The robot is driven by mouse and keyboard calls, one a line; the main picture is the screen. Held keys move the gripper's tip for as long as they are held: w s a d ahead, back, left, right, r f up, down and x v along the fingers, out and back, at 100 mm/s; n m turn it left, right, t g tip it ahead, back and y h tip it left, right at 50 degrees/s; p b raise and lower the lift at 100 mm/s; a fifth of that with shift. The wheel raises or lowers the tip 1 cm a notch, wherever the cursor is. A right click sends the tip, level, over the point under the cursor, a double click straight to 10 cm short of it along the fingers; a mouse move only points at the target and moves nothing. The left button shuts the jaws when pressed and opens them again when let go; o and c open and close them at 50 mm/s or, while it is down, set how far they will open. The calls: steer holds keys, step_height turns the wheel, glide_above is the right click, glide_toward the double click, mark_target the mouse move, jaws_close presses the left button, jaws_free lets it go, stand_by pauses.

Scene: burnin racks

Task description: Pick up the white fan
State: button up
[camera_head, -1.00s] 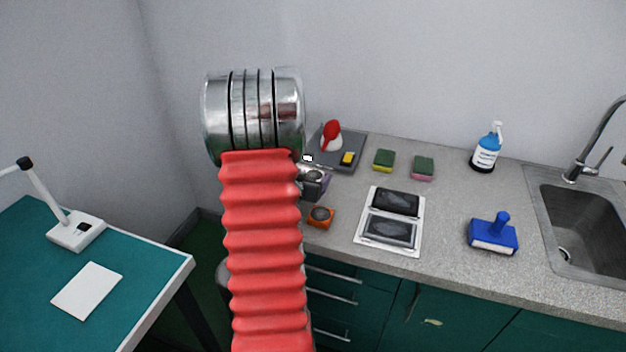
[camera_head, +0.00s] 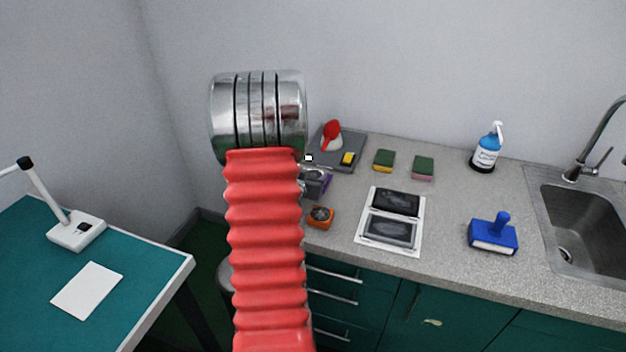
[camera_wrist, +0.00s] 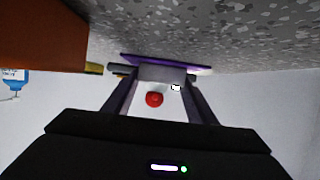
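I cannot clearly make out a white fan in either view. A small purple-and-grey item (camera_head: 317,184) stands on the counter beside my arm, partly hidden by it. In the wrist view its purple edge (camera_wrist: 165,61) lies just beyond my fingers, and a pale grey block (camera_wrist: 163,74) shows between them. My gripper (camera_wrist: 158,78) has its two fingers apart. I cannot tell whether they touch the block. In the head view my red sleeved arm hides most of the gripper. An orange fan-like square (camera_head: 320,217) with a dark round centre lies nearer the counter's front edge.
A grey tray (camera_head: 350,140) with a red-and-white item (camera_head: 331,136) is behind. A green table (camera_head: 130,250) is left.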

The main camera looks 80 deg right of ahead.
mark_target(312, 176)
steer(key=c, duration=0.7)
steer(key=shift+c, duration=0.2)
steer(key=shift+r, duration=0.1)
step_height(312, 176, up, 10)
stand_by(0.7)
